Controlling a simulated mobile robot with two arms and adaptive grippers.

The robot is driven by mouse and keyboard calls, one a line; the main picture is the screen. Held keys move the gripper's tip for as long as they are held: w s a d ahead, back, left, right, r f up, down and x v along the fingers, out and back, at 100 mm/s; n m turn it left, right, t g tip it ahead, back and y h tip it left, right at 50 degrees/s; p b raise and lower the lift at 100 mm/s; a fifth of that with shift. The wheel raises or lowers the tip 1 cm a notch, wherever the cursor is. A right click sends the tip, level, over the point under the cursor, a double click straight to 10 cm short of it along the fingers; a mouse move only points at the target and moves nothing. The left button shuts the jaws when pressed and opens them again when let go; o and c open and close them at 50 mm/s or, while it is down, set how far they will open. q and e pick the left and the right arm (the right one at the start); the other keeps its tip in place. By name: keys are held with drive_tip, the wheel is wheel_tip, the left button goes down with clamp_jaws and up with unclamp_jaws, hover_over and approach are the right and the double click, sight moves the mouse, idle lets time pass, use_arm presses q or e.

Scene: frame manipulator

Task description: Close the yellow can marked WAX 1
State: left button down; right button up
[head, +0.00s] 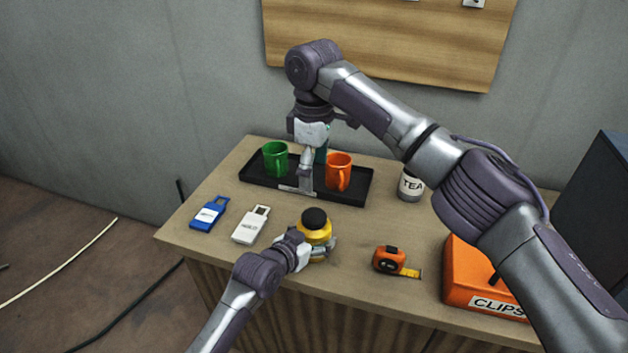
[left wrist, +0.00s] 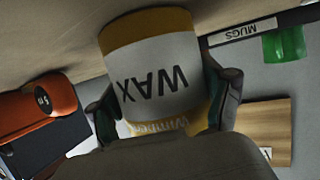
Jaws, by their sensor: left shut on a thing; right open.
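The yellow can (head: 318,234) stands near the front edge of the table in the head view, with a black round top (head: 314,217). I cannot tell whether this black part is a lid seated fully on the can. In the left wrist view the can (left wrist: 150,75) shows upside down with a white label reading WAX; no number is readable. My left gripper (head: 318,250) is shut on the can's body, with a finger on each side of it. My right gripper (head: 306,180) is open and points down over the tray between the mugs, away from the can.
A black tray (head: 262,174) holds a green mug (head: 275,159) and an orange mug (head: 339,172). A TEA can (head: 411,186), an orange tape measure (head: 390,261) and an orange CLIPS box (head: 470,270) are to the right. Blue (head: 209,213) and white (head: 250,225) tagged items lie left.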

use_arm(q)
unclamp_jaws()
drive_tip(key=shift+s, duration=0.1)
drive_tip(key=v, duration=1.2)
drive_tip(key=shift+f, duration=0.2)
